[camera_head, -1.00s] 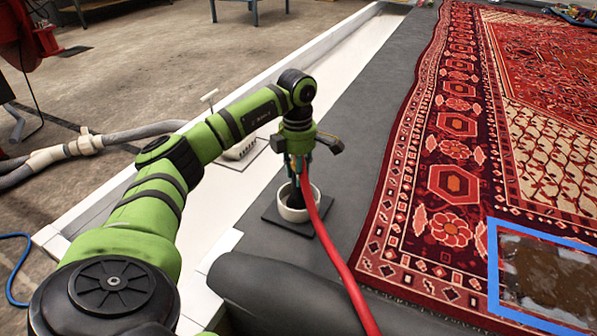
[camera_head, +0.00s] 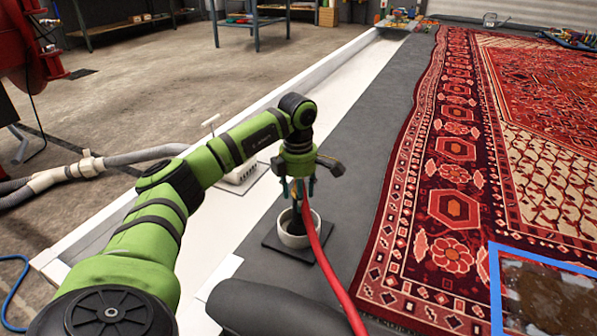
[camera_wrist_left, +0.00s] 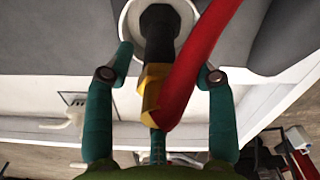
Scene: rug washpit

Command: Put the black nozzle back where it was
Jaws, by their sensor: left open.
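The black nozzle (camera_wrist_left: 160,35) stands in a round white holder (camera_head: 283,240) on a dark square base. Its brass-coloured fitting (camera_wrist_left: 153,88) and the red hose (camera_wrist_left: 192,65) are at its near end in the left wrist view. In the head view the nozzle (camera_head: 297,218) shows only partly above the holder's rim. My left gripper (camera_head: 298,188) is just above the holder. Its teal fingers (camera_wrist_left: 163,68) are open, one on each side of the fitting, with gaps visible in the wrist view. My right gripper is not in view.
A patterned red rug (camera_head: 450,190) lies to the right, with blue tape (camera_head: 540,256) around a dirty patch. A dark roll (camera_head: 265,308) lies in front of the holder. A white curb (camera_head: 300,75) and grey hose (camera_head: 135,157) are to the left.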

